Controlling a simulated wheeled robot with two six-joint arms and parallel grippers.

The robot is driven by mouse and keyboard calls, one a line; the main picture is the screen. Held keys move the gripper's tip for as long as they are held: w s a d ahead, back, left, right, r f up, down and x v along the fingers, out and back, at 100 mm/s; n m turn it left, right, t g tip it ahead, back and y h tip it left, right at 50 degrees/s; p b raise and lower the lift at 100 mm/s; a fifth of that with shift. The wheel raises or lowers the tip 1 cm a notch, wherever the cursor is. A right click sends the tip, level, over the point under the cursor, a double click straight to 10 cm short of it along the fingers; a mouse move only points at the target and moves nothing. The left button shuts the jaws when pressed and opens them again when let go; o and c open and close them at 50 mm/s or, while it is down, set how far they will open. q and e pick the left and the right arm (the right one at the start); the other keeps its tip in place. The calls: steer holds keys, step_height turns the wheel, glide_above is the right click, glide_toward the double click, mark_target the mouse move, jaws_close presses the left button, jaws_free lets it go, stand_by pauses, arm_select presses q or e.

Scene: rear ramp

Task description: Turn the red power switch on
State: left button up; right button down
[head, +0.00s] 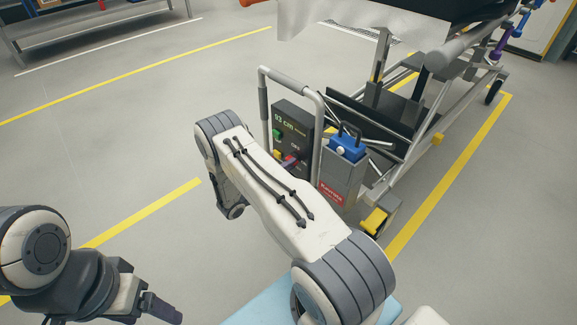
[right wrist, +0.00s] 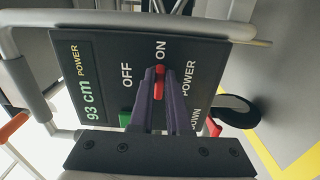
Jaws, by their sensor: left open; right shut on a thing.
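The dark control panel (head: 291,118) stands on the ramp's grey tube frame and reads "93 cm" with POWER, OFF and ON labels. It fills the right wrist view (right wrist: 110,50), turned sideways. The red power switch (right wrist: 159,73) lies between the purple fingertips of my right gripper (right wrist: 160,82), just beside the ON label and to the right of OFF. My right gripper (head: 291,161) is shut on the switch; the fingers hide its lower part. My left gripper (head: 160,306) is open and empty at the lower left, away from the panel.
A green button (right wrist: 125,118) and a red button (right wrist: 213,127) flank my right fingers on the panel. A grey box with a blue top (head: 346,147) stands right of the tube handle (head: 319,130). Open floor lies to the left.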

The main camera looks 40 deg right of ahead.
steer(key=c, duration=0.9)
jaws_free()
steer(key=shift+a, duration=0.15)
steer(key=a+p, duration=0.1)
steer(key=a, duration=0.5)
steer(key=s+a+p, duration=0.1)
steer(key=a, duration=0.3)
steer(key=shift+a+p, duration=0.1)
steer(key=shift+p, duration=0.2)
